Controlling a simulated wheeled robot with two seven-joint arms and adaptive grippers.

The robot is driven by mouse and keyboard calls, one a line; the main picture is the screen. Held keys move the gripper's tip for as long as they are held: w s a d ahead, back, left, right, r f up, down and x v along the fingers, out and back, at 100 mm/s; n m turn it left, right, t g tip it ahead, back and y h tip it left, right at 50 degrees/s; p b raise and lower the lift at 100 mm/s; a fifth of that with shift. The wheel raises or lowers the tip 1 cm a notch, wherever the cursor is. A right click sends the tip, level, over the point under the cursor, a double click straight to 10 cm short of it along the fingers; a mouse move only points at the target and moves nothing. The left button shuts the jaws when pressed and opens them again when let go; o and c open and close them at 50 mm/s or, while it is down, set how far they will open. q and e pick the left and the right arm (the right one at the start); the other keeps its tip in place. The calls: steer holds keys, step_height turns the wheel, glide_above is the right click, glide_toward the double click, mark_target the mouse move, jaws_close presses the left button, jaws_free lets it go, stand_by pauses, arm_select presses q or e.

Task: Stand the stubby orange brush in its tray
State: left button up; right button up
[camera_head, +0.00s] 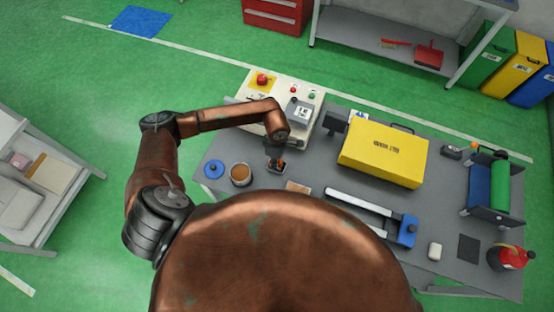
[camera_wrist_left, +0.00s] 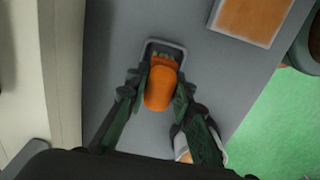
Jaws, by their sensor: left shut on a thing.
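The stubby orange brush (camera_wrist_left: 160,88) is between the fingers of my left gripper (camera_wrist_left: 160,84), which is shut on it. In the wrist view its rounded orange handle points toward the camera, and pale bristles show at its far end. The small grey tray (camera_wrist_left: 181,51) is below and around the bristle end; I cannot tell whether the brush touches the tray floor. In the head view my left gripper (camera_head: 276,157) reaches down to the bench, with the orange brush (camera_head: 281,164) partly hidden at the tray (camera_head: 275,172). My right gripper is not in view.
An open tin (camera_head: 240,175) and a blue lid (camera_head: 213,169) stand left of the tray. A brown-orange pad (camera_head: 297,187) lies near it, partly hidden. A control box (camera_head: 270,105) is behind, and a yellow case (camera_head: 383,153) stands to the right.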

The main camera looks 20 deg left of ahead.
arm_select(q)
steer(key=shift+f, duration=0.1)
steer(key=shift+f+b, duration=0.25)
steer(key=shift+b, duration=0.1)
steer(key=o, duration=1)
steer(key=shift+r, duration=0.25)
step_height(320, 180, up, 12)
steer(key=shift+r+b, duration=0.1)
steer(key=shift+b, duration=0.5)
